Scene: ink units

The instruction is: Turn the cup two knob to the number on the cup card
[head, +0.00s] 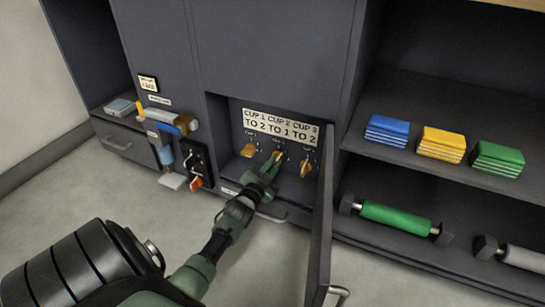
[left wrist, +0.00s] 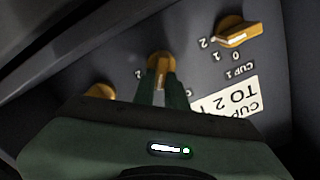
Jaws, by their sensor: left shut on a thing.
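The cup card (head: 281,126) is a white plate on the back wall of the open compartment. It reads cup 1 to 2, cup 2 to 1, cup 3 to 2. The orange cup two knob (head: 279,156) is the middle of three knobs below it. My left gripper (head: 270,166) is shut on this knob. In the left wrist view the knob (left wrist: 161,63) sits between the fingertips (left wrist: 163,82), its pale mark running roughly up and down. A 2 shows beside it; the fingers hide other numbers, so its setting is unclear. My right gripper is not in view.
The cup one knob (head: 249,150) and cup three knob (head: 306,167) flank the held one. In the left wrist view the cup one knob (left wrist: 238,32) points toward 2. An open door (head: 321,220) stands close right of my left arm. Shelves right hold colored packs (head: 442,145).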

